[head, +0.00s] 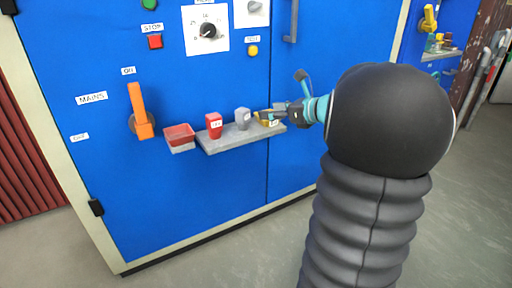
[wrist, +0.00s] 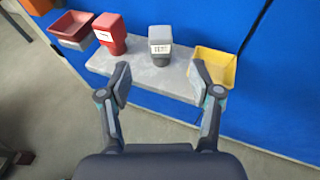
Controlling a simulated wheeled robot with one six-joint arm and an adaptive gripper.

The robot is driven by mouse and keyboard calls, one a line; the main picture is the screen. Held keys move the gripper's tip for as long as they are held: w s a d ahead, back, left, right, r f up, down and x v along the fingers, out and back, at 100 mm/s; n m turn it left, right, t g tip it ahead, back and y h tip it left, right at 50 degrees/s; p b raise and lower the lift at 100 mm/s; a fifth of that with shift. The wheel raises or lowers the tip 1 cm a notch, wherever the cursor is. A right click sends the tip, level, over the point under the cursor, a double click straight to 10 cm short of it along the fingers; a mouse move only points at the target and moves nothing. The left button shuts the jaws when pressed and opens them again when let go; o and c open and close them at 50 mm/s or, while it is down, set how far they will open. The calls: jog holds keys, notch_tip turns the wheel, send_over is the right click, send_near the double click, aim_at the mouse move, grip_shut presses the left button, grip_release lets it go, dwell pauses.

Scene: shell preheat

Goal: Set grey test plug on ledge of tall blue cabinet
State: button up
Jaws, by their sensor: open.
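The grey test plug (head: 243,118) stands upright on the grey ledge (head: 220,143) of the tall blue cabinet (head: 200,215). In the wrist view the plug (wrist: 160,44) shows a white label on its front and stands on the ledge (wrist: 140,71), between a red plug and a yellow tray. My gripper (head: 262,115) is at the ledge's right end in the head view. In the wrist view my gripper (wrist: 160,75) has its two fingers spread, with the grey plug beyond the gap between the tips. Nothing is held between the fingers.
A red plug (head: 214,125) stands left of the grey one. A red tray (head: 179,135) is at the ledge's left end and a yellow tray (wrist: 214,68) at its right. An orange handle (head: 141,112) sticks out at MAINS. Floor in front is clear.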

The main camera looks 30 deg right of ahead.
jog(key=s+a+f+n+g, duration=0.1)
jog(key=s+a+n+g, duration=0.1)
jog(key=s+a+n, duration=0.4)
jog(key=s+a+f+n+g, duration=0.1)
jog(key=s+a+n+g, duration=0.25)
jog(key=a, duration=0.45)
jog(key=s+a+f+n+g, duration=0.2)
jog(key=s+a+n, duration=0.2)
jog(key=a+n, duration=0.3)
jog(key=s+a+f+n+h, duration=0.1)
jog(key=s+f+n+h, duration=0.1)
jog(key=s+n, duration=0.5)
jog(key=s+a+f+n+h, duration=0.2)
jog(key=s+n+h, duration=0.2)
jog(key=s+n, duration=0.3)
jog(key=shift+s+f+n, duration=0.25)
jog(key=shift+s+n, duration=0.1)
jog(key=shift+s, duration=0.1)
